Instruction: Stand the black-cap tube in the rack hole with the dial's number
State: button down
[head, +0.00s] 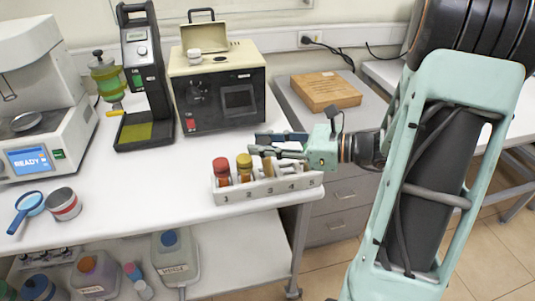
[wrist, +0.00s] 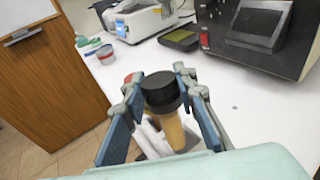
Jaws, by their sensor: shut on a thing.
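My gripper (head: 266,145) is shut on the black-cap tube. In the wrist view the black cap (wrist: 161,92) sits between the two blue-padded fingers, with the amber tube body (wrist: 174,132) below it. In the head view my fingers hide the cap, and the tube's body (head: 268,167) shows upright at the rack's third hole. I cannot tell how deep its lower end is. The pale rack (head: 270,192) has numbers along its front. A red-cap tube (head: 221,171) stands at 1 and a yellow-cap tube (head: 244,167) at 2. I cannot make out the dial's number.
The rack stands near the bench's front right edge. Behind it is a beige and black tester (head: 218,88); a black instrument (head: 143,80) stands left of that. A wooden box (head: 326,91) lies on the grey cabinet. The white bench (head: 130,190) is clear left of the rack.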

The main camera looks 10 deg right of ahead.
aim_at(268, 158)
jog(key=c, duration=1.5)
grip_release()
jog(key=shift+m+h, duration=0.3)
jog(key=shift+h, duration=0.3)
jog(key=f, duration=0.2)
jog(key=d+f, duration=0.1)
jog(key=f, duration=0.1)
jog(key=shift+s+f, duration=0.15)
jog(key=shift+f, duration=0.1)
jog(key=shift+c, duration=0.2)
jog(key=shift+w+f, duration=0.1)
jog(key=shift+w, duration=0.15)
jog(key=shift+r, duration=0.3)
jog(key=v, duration=1.2)
jog(key=shift+r, duration=0.25)
jog(key=shift+w+a, duration=0.1)
jog(key=shift+w, duration=0.05)
